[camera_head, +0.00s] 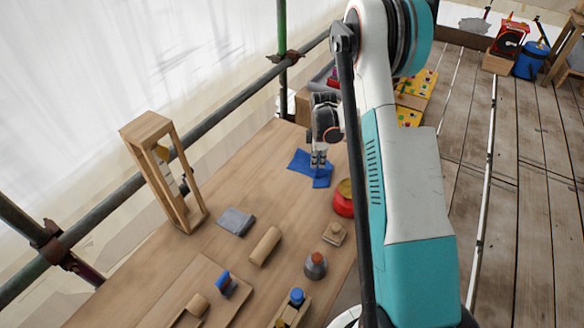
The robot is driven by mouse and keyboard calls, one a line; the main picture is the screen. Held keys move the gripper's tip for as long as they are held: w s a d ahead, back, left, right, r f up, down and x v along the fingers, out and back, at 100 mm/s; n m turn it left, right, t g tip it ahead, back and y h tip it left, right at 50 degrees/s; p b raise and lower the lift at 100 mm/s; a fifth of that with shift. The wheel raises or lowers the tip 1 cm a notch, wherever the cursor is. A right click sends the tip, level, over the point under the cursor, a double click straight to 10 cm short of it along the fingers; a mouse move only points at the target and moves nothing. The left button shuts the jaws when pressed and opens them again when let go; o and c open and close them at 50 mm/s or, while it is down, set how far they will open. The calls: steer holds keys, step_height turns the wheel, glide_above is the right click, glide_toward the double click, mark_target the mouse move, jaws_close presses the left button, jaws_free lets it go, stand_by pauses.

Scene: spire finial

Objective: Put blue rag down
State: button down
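The blue rag (300,163) is spread at the far part of the wooden table (195,262). One corner of it shows nearer me, below the gripper. My gripper (318,165) points down with its fingertips over the rag, at or just above the cloth. The fingers look close together, but they are too small to tell whether they pinch the rag. I cannot tell whether the whole rag rests on the tabletop. My white and teal arm hides the area to the right of it.
A red pot (343,203) stands close, nearer me. A grey folded cloth (236,221), a wooden cylinder (265,246), a grey container with an orange-brown top (316,266) and a wooden frame (165,175) stand on the table. Scaffold pipes run along its left side.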

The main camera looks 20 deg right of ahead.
steer(key=shift+f, duration=0.1)
step_height(320, 180, down, 4)
steer(key=b, duration=0.4)
steer(key=shift+f, duration=0.2)
steer(key=shift+r, duration=0.1)
step_height(320, 180, up, 9)
steer(key=p, duration=0.4)
